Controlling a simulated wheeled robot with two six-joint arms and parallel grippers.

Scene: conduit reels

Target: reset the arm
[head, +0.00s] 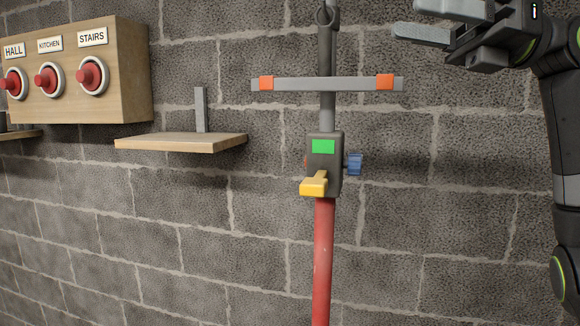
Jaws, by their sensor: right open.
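My right gripper (420,22) is at the top right of the head view, with my right arm (565,110) coming in from the right edge. Its fingers point left and are apart, with nothing seen between them. It is clear of the upright tool and to the right of it. My left gripper and left arm are not in view.
A tool with a grey crossbar (300,84), green-screened dark body (324,165), yellow lever (314,184) and red tube (323,260) stands upright before a block wall (440,240). A small wooden shelf (180,142) and a wooden button panel (125,60) are at left.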

